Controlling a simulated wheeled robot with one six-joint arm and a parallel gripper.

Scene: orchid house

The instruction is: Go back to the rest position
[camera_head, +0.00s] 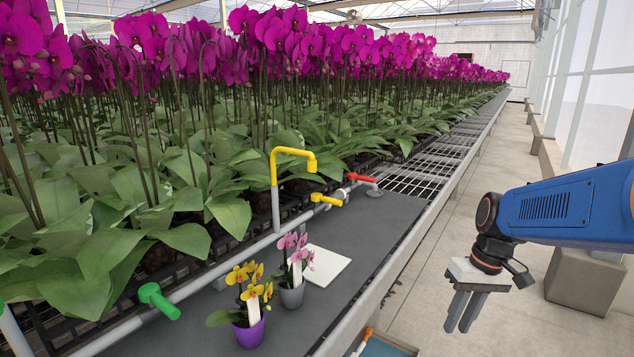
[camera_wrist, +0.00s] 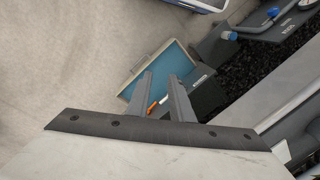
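My gripper (camera_head: 457,328) hangs in the aisle at the right of the head view, to the right of the bench edge and pointing down. Its two grey fingers stand apart with nothing between them. The wrist view also shows the open, empty gripper (camera_wrist: 160,77), with a blue-floored tray (camera_wrist: 178,62) below and beyond the fingers. An orange-and-white item (camera_wrist: 153,106) shows partly between the fingers; the fingers do not hold it.
The dark bench top (camera_head: 350,225) carries a yellow orchid in a purple pot (camera_head: 250,334), a pink orchid in a grey pot (camera_head: 292,296) and a white board (camera_head: 327,263). A yellow tap (camera_head: 295,155) rises from the pipe.

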